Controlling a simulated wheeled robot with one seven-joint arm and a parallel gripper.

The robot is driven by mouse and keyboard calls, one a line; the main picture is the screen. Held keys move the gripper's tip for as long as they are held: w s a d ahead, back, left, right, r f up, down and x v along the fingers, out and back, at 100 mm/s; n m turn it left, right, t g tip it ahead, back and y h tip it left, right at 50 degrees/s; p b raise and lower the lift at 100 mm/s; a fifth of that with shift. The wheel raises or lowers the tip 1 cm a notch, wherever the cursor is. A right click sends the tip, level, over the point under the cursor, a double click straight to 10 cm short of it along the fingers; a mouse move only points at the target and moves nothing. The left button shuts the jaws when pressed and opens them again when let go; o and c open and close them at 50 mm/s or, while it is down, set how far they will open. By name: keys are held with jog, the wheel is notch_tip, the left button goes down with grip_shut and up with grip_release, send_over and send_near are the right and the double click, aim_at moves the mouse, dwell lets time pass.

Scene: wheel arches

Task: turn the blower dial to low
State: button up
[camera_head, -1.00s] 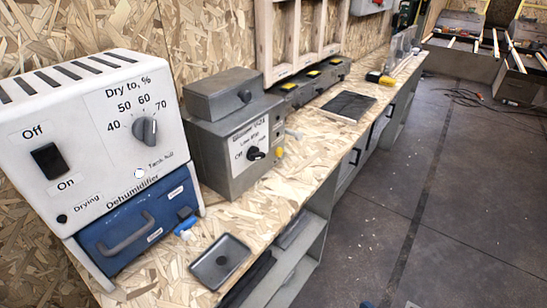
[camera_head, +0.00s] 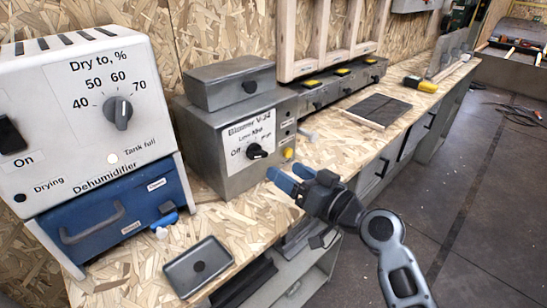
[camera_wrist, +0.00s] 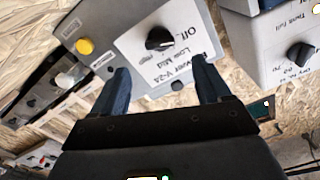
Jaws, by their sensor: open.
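The grey blower box (camera_head: 208,165), labelled "Blower V-24", stands on the bench. Its black dial (camera_head: 256,151) sits on a white plate marked Off, Low, Mid and a fourth, unclear word. The dial also shows in the wrist view (camera_wrist: 159,38), upside down, with Off beside it. I cannot tell surely which mark it points to. My gripper (camera_head: 288,173) has blue fingers, open and empty, in front of and below right of the dial. In the wrist view my gripper (camera_wrist: 160,72) has the dial beyond and between its fingertips, apart from them.
A white dehumidifier (camera_head: 75,120) with its own dial (camera_head: 117,112) and a blue drawer (camera_head: 110,215) stands at left. A yellow button (camera_head: 288,153) is right of the blower dial. A dark tray (camera_head: 198,268) lies on the bench. A tablet-like panel (camera_head: 377,110) lies farther back.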

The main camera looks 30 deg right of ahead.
aim_at(262, 154)
jog(key=p+x, duration=0.1)
jog(key=x, duration=0.5)
jog(key=shift+w+r, duration=0.15)
jog(key=shift+w, duration=0.15)
jog(key=shift+w+a+p, duration=0.2)
jog(key=shift+w+p, duration=0.1)
jog(key=shift+w, duration=0.3)
jog(key=shift+c, duration=0.3)
jog(key=c, duration=1)
